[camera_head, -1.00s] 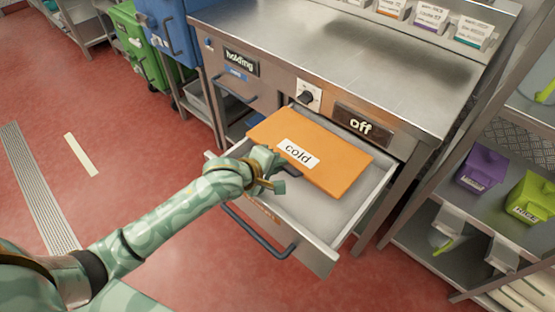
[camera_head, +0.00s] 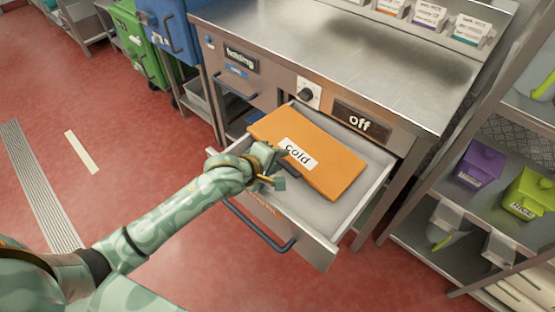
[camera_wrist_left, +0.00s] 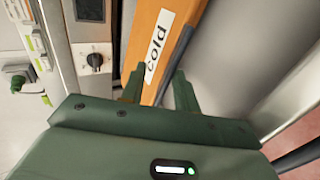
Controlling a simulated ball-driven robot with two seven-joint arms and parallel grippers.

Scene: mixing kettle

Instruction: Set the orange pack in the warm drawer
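The orange pack (camera_head: 335,168), with a white "cold" label, is within the pulled-out drawer (camera_head: 372,197), towards its back. I cannot tell whether it rests flat on the drawer floor. The drawer's front bears a dark bar handle and small orange lettering, too small to read. My left gripper (camera_head: 273,170) is at the pack's near left edge, above the drawer front. In the left wrist view my gripper's fingers (camera_wrist_left: 158,92) stand apart, with the pack (camera_wrist_left: 150,35) just beyond and partly between them. A dark strip runs along the pack's edge there. My right gripper is not in view.
The steel counter (camera_head: 350,50) stands above the drawer, with an "off" panel (camera_head: 360,121), a knob (camera_head: 307,95) and a "holding" panel (camera_head: 241,59). Red floor at left is clear.

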